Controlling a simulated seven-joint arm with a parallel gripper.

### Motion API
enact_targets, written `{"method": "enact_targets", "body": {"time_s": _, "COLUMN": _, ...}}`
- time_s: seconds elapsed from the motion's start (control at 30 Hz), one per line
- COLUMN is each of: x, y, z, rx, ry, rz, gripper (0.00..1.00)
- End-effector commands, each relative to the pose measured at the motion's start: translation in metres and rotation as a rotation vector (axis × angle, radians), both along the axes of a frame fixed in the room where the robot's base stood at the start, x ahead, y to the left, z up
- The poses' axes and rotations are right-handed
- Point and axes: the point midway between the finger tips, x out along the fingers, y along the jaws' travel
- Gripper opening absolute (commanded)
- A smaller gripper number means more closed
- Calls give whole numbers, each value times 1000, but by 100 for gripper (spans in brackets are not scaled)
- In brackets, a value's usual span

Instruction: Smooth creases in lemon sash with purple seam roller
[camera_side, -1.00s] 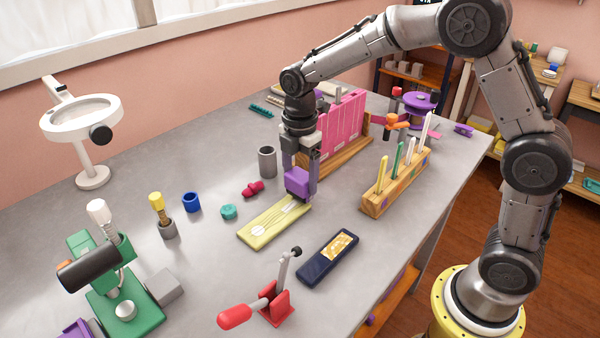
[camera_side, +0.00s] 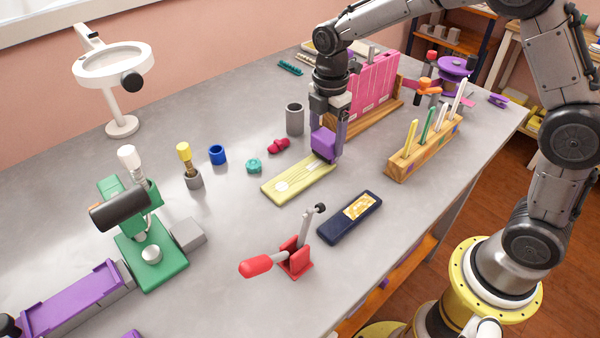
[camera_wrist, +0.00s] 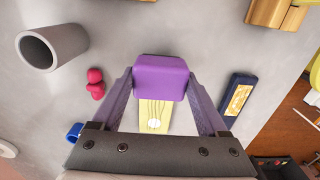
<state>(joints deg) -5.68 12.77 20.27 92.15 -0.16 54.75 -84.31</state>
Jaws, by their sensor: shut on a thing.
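The purple seam roller (camera_side: 323,142) is a purple block held between the fingers of my gripper (camera_side: 325,150). The wrist view also shows the roller (camera_wrist: 160,77) pinched between both fingers. The lemon sash (camera_side: 275,192) is a flat pale yellow strip on the table, with thin pale crease lines and a whitish round spot towards its near left end. The roller is over the sash's far right end and hides it; I cannot tell whether it touches. In the wrist view part of the sash (camera_wrist: 153,110) shows below the roller.
A navy pad (camera_side: 350,217) lies right of the sash, and a red toggle clamp (camera_side: 295,256) stands nearer. A grey cup (camera_side: 294,120), a crimson piece (camera_side: 279,146) and a teal cap (camera_side: 253,166) are left of the gripper. A pink rack (camera_side: 372,90) and wooden holder (camera_side: 425,150) stand right.

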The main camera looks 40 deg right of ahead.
Motion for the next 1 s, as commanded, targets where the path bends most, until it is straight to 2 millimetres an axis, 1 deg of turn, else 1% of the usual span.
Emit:
{"method": "enact_targets", "body": {"time_s": 0.27, "x": 0, "y": 4, "z": -1, "rx": 4, "ry": 2, "rz": 0, "gripper": 14}}
{"method": "enact_targets", "body": {"time_s": 0.73, "x": -1, "y": 43, "z": 0, "rx": 3, "ry": 2, "rz": 1, "gripper": 14}}
{"method": "enact_targets", "body": {"time_s": 0.83, "x": -1, "y": 46, "z": 0, "rx": 3, "ry": 2, "rz": 0, "gripper": 14}}
{"method": "enact_targets", "body": {"time_s": 1.0, "x": 0, "y": 47, "z": 1, "rx": 3, "ry": 1, "rz": -1, "gripper": 14}}
